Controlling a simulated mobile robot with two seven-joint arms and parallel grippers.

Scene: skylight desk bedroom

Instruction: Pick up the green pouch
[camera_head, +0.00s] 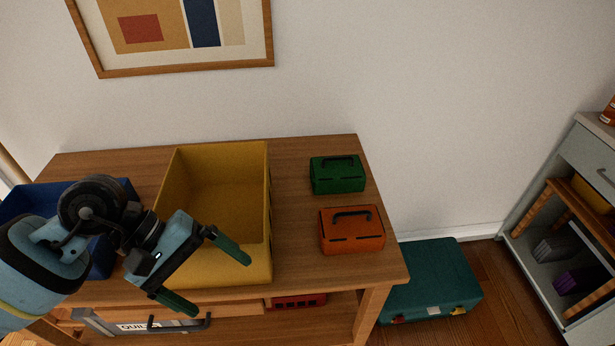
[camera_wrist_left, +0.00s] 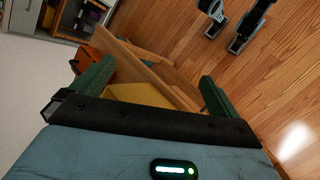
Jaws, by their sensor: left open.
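The green pouch (camera_head: 337,177), a small box-shaped case with a dark handle on top, rests on the right part of the wooden table top, toward the back. My left gripper (camera_head: 222,286) is open and empty, in front of the yellow bin and left of the pouch, clearly apart from it. In the left wrist view its green finger pads (camera_wrist_left: 158,74) are spread, with the yellow bin and wood edges beyond. I cannot make out the green pouch in that view. My right gripper is not in view.
An orange case (camera_head: 351,236) sits just in front of the green pouch. The tall yellow bin (camera_head: 268,205) stands between my left gripper and the pouch. A blue bin (camera_head: 104,262) is partly behind my arm. A teal case (camera_head: 430,283) lies on the floor.

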